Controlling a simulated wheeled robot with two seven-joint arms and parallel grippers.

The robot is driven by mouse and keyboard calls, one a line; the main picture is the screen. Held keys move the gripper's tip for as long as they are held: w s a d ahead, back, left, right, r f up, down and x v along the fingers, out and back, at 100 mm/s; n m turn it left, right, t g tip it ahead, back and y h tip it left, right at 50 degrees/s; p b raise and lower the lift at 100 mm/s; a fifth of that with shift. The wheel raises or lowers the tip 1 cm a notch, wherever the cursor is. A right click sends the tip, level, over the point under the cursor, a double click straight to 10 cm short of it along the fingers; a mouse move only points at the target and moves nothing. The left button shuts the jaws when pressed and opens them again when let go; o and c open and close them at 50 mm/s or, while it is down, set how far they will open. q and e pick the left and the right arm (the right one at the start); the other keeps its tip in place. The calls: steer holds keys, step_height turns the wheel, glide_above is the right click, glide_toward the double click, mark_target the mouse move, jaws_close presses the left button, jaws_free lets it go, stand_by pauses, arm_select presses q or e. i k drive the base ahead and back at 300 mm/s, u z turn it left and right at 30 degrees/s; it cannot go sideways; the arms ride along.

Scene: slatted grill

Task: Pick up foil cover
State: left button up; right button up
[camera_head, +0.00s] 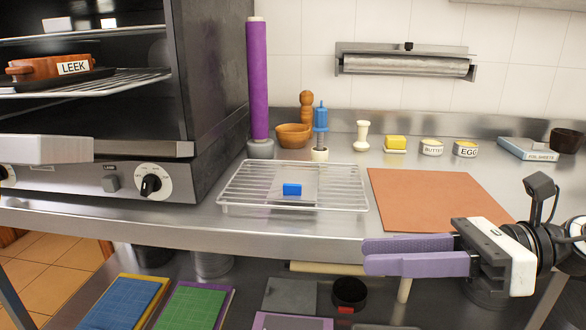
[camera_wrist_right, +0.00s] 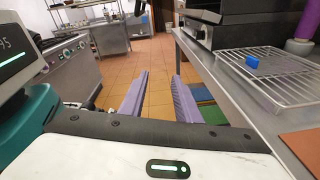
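A flat grey sheet (camera_head: 300,181) with a blue block (camera_head: 292,189) on it lies on the wire rack (camera_head: 341,172) on the counter; it looks like the foil cover, though no label shows. The blue block also shows on the rack in the right wrist view (camera_wrist_right: 252,62). My right gripper (camera_head: 366,255) has purple fingers and is in front of the counter's front edge, right of and nearer than the rack. In the right wrist view its fingers (camera_wrist_right: 158,95) stand apart with nothing between them. My left gripper is not in view.
An oven (camera_head: 95,180) stands left of the rack. Behind the rack are a purple roll (camera_head: 258,80), a wooden bowl (camera_head: 293,136) and a blue-topped tool (camera_head: 320,125). An orange-brown board (camera_head: 430,195) lies to the right. A foil sheets box (camera_head: 527,149) sits farther right.

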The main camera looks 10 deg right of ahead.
mark_target(287, 184)
steer(key=i, duration=0.9)
